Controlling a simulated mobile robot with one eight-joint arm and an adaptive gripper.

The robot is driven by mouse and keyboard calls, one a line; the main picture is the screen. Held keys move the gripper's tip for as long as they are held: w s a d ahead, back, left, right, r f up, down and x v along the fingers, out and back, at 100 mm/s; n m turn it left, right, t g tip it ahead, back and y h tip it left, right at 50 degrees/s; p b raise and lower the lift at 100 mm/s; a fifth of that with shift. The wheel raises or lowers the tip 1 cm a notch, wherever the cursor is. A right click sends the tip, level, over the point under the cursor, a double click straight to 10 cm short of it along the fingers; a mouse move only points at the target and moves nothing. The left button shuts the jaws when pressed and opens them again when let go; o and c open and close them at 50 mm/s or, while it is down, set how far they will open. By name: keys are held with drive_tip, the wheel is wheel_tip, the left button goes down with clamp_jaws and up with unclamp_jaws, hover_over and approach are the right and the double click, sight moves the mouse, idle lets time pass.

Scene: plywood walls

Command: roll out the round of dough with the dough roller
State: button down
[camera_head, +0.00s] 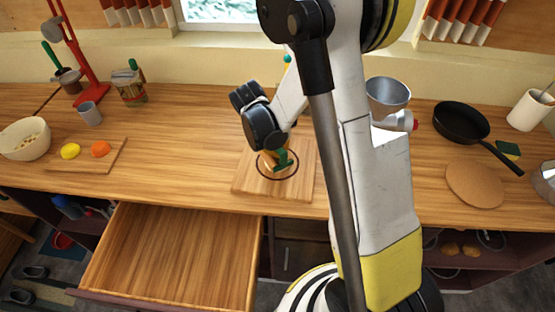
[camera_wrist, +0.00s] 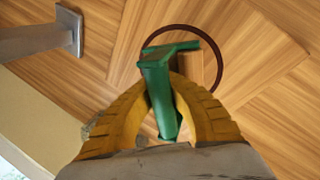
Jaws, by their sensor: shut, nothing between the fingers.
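The green dough roller (camera_head: 283,160) is over the cutting board (camera_head: 244,184) in the middle of the counter. In the wrist view the roller (camera_wrist: 158,85) has an upright part and a crossbar, and it shows in front of my yellow fingers. My gripper (camera_head: 272,152) is low over the board, beside the roller; its fingers are shut with nothing held between them. A dark ring (camera_wrist: 221,68) marks the board around the roller. I cannot make out the round of dough apart from the wood; the roller and gripper cover part of the ringed area.
An open, empty drawer (camera_head: 170,255) juts out below the counter. Left stand a bowl (camera_head: 22,141), a small board with yellow and orange pieces (camera_head: 84,156), a cup and a red stand. Right are a metal bowl (camera_head: 388,95), a black pan (camera_head: 460,120) and a round board (camera_head: 475,184).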

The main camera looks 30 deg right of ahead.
drive_tip(key=shift+a, duration=0.6)
drive_tip(key=shift+d, duration=0.15)
drive_tip(key=shift+d+f+b, duration=0.1)
drive_tip(key=shift+d+b, duration=0.25)
drive_tip(key=shift+d, duration=0.95)
drive_tip(key=shift+a, duration=1.45)
